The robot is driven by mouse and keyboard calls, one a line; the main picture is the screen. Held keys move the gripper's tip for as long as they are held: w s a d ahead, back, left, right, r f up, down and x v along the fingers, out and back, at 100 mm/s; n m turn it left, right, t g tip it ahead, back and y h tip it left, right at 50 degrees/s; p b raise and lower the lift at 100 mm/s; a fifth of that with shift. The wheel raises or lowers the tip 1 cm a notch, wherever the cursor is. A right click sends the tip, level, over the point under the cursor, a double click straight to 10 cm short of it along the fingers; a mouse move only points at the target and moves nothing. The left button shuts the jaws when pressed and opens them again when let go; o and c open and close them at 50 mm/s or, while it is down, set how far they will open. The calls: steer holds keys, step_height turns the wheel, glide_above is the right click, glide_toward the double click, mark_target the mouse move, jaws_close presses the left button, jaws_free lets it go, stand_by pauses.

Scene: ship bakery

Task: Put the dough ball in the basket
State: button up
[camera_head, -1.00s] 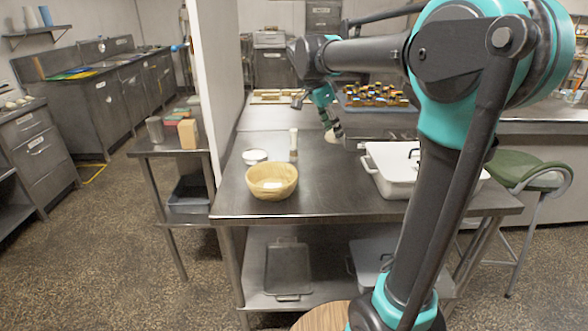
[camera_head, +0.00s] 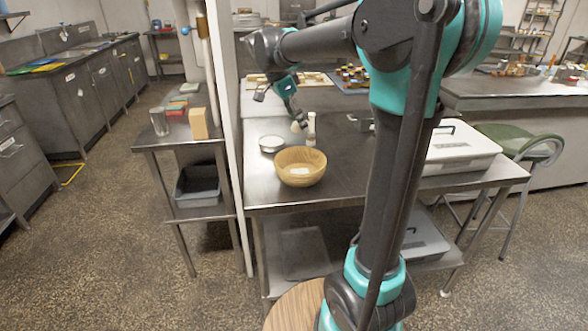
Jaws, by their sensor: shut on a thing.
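A round wooden basket (camera_head: 313,176), shaped like a bowl, stands near the front left of the steel table, with a small pale patch showing on it. My gripper (camera_head: 299,124) is shut on a small pale dough ball (camera_head: 296,128). It holds the ball just behind the basket, above the table and apart from the basket rim. The fingers partly hide the ball.
A round white-topped tin (camera_head: 271,143) is left behind the basket, and a pale upright bottle (camera_head: 311,129) stands close beside my gripper. A white lidded container (camera_head: 459,146) is on the right of the steel table (camera_head: 350,160). A wall edge borders its left side.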

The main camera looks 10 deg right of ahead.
step_height(320, 180, down, 16)
steer(key=shift+f, duration=0.15)
stand_by(0.3)
steer(key=o, duration=1.2)
steer(key=shift+f, duration=0.1)
steer(key=v, duration=1.2)
steer(key=shift+d, duration=0.1)
